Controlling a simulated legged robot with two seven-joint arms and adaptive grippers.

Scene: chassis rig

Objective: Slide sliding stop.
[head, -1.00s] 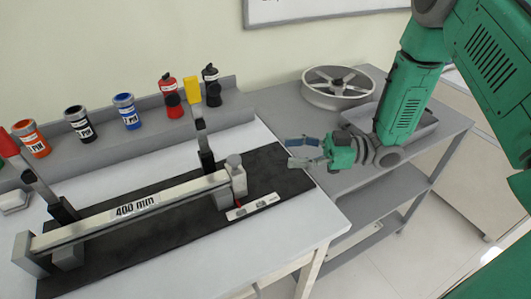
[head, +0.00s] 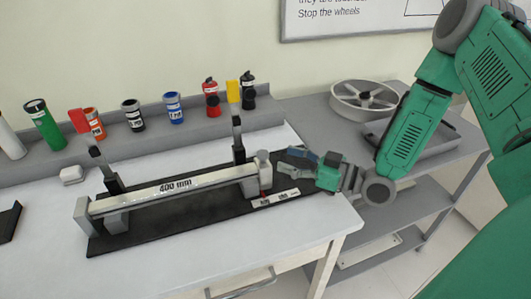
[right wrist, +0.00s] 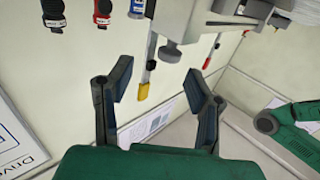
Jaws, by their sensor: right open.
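The sliding stop (head: 264,171) is a grey block with a round knob on top. It sits at the right end of the long bar marked 400 mm (head: 180,187), on a black base plate (head: 150,222). My right gripper (head: 287,161) is open and empty, just right of the stop, its fingers pointing left toward it. I see no clear contact. In the right wrist view, the open fingers (right wrist: 160,68) have a grey block, apparently the stop (right wrist: 172,50), ahead of them. My left gripper is out of view.
Two upright clamp levers with red (head: 78,121) and yellow (head: 233,91) tips stand behind the bar. Several coloured bottles and canisters line the back ledge (head: 150,139). A side shelf at right holds a spoked wheel (head: 364,97). The front of the white table (head: 160,270) is clear.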

